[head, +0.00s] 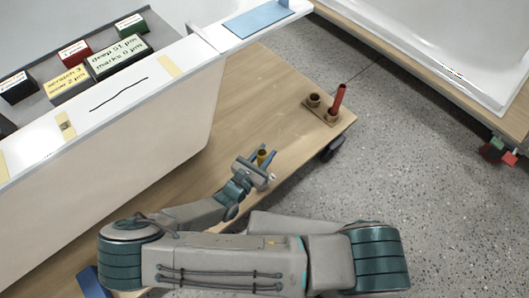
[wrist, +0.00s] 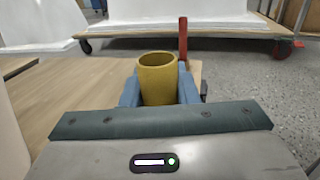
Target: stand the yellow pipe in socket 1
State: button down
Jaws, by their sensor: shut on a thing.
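The yellow pipe (wrist: 158,82) stands upright between the blue fingers of my gripper (wrist: 158,95), with its open top facing up. In the head view the pipe (head: 261,157) shows as a small yellow piece in my gripper (head: 259,166), above the wooden cart board. Its lower end is hidden. The socket block (head: 323,110) sits at the board's far right corner. It has brown ring sockets; a red pipe (head: 339,98) stands in one, and another socket (head: 314,100) is empty. I cannot read any socket numbers. My gripper is apart from the block.
A white bathtub shell (head: 110,120) fills the left of the wooden board (head: 268,90). Labelled boxes (head: 117,57) stand behind its rim. Another cart (head: 420,45) with a white shell is at upper right. Board between gripper and block is clear.

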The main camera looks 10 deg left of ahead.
jog(key=shift+f+b, duration=1.3)
jog(key=shift+f, duration=1)
jog(key=c, duration=1)
grip_release()
jog(key=shift+c, duration=0.2)
jog(key=p+v, duration=0.2)
jog(key=v, duration=1.2)
jog(key=shift+p, duration=0.4)
